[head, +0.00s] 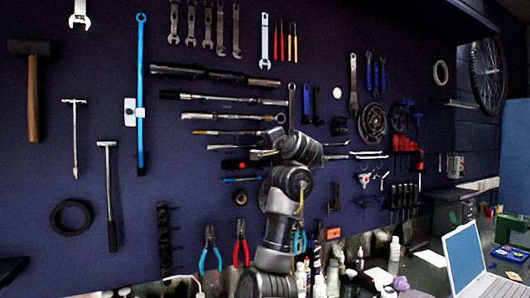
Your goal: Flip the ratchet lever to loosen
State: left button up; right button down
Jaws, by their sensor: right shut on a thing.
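Several long-handled ratchet and torque wrenches hang level on the dark tool wall, among them an upper ratchet wrench (215,98) and a lower one (235,146). My right gripper (262,152) is at the wall, at the right end of the lower ratchet wrench. It is shut on this ratchet, around its head end. The gripper and wrist hide the head, and the small lever cannot be made out. My left gripper is not in view.
Hammers (33,95), spanners and pliers (210,250) hang around the wrenches. Bottles (395,249) stand on the bench below. An open laptop (465,255) is at lower right. My right arm crosses the lower middle. The wall left of the pliers has free room.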

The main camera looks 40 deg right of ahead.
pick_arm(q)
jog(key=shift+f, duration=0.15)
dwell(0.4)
pick_arm(e)
jog(key=c, duration=1.4)
grip_release()
